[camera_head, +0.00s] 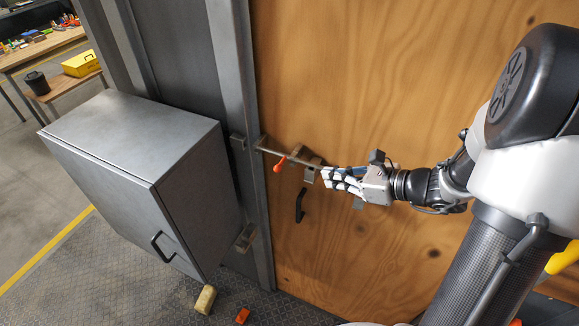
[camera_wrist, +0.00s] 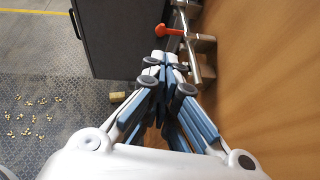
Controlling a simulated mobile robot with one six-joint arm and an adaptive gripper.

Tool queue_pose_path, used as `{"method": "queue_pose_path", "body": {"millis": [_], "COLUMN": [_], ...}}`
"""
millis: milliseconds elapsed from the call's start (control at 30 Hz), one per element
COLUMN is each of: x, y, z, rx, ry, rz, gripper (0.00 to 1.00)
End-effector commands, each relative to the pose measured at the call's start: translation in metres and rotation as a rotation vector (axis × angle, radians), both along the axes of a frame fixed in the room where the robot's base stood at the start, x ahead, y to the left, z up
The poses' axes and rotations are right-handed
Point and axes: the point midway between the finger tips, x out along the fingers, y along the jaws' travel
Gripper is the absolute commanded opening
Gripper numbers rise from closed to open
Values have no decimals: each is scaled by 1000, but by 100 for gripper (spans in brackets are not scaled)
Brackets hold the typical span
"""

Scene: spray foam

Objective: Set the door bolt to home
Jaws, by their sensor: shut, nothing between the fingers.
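The door bolt (camera_head: 296,157) is a metal rod on the wooden door (camera_head: 340,70), with an orange handle (camera_head: 280,164) pointing down and left. Brackets hold it near the door's left edge and near my fingers. In the wrist view the bolt rod (camera_wrist: 193,66) runs just right of my fingertips, and its orange handle (camera_wrist: 173,31) is beyond them. My gripper (camera_head: 326,174) is shut and empty, at the right end of the bolt. The shut fingertips also show in the wrist view (camera_wrist: 164,58). I cannot tell whether they touch the rod.
A grey cabinet (camera_head: 130,150) juts out left of the door beside the metal post (camera_head: 236,80). A black door handle (camera_head: 299,206) is below the bolt. A yellowish block (camera_head: 205,299) and an orange block (camera_head: 242,316) lie on the floor. A table stands far left.

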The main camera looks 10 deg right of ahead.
Motion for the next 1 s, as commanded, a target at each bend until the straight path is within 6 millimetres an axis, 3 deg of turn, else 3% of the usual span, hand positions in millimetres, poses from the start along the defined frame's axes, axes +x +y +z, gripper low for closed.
{"method": "queue_pose_path", "body": {"millis": [367,1000], "x": [7,84], "y": [8,79], "z": [-5,-56], "rx": [0,-3], "ry": [1,0], "rz": [5,7], "gripper": [0,0]}}
